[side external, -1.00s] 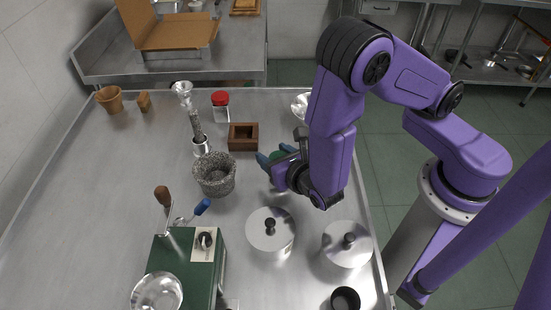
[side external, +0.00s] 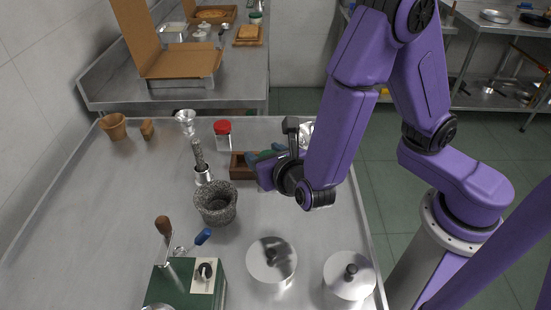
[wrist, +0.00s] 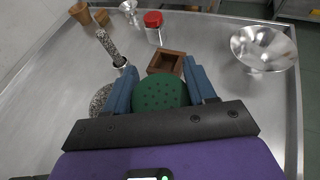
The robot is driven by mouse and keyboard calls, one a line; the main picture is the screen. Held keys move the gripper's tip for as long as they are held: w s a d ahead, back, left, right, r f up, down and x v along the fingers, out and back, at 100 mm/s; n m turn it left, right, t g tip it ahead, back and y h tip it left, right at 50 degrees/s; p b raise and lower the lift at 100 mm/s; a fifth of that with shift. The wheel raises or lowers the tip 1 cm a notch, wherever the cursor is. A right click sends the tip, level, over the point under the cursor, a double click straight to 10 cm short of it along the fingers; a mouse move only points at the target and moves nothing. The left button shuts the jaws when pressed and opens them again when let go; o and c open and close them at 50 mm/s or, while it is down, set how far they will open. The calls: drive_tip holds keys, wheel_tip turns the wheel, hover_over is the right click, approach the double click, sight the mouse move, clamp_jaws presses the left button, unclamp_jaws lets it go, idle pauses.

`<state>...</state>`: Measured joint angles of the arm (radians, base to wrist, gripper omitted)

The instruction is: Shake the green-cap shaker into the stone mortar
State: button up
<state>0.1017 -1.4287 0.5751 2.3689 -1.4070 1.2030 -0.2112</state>
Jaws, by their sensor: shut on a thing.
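The green-cap shaker shows only its dotted green cap (wrist: 160,92) in the wrist view, between the two blue fingers of my gripper (wrist: 162,85). In the side view my gripper (side external: 264,166) is above the table near the wooden box, shut on the shaker, whose green cap (side external: 266,155) shows a little. The shaker's body is hidden. The grey speckled stone mortar (side external: 215,204) stands upright on the table, to the left of and nearer than my gripper in the side view. In the wrist view the mortar (wrist: 100,100) is partly hidden behind the left finger.
A wooden box (side external: 240,172) and a red-cap shaker (side external: 222,136) stand behind the mortar. A pestle (side external: 198,155) stands upright in a metal holder. Two lidded pots (side external: 272,270) and a green machine (side external: 180,290) are in front. A metal bowl (wrist: 264,50) is at right in the wrist view.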

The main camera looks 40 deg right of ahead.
drive_tip(key=w+a+r+m+g+h, duration=0.3)
drive_tip(key=w+a+m+h, duration=0.1)
drive_tip(key=w+a, duration=0.4)
drive_tip(key=m+g+y, duration=0.1)
drive_tip(key=g+y, duration=0.9)
drive_tip(key=g, duration=0.2)
hover_over(212, 212)
drive_tip(key=w+d, duration=0.2)
drive_tip(key=w+d+x, duration=0.1)
drive_tip(key=w+x, duration=0.1)
drive_tip(key=x, duration=0.6)
drive_tip(key=f+g+y, duration=0.1)
drive_tip(key=s+f+g+y, duration=0.1)
drive_tip(key=f+g+y, duration=0.1)
drive_tip(key=shift+a+f+y, duration=0.15)
drive_tip(key=shift+y, duration=0.15)
drive_tip(key=g+y, duration=0.2)
drive_tip(key=shift+s+a+f+g, duration=0.15)
drive_tip(key=shift+s+a+g, duration=0.1)
drive_tip(key=shift+g, duration=0.15)
drive_tip(key=shift+y, duration=0.3)
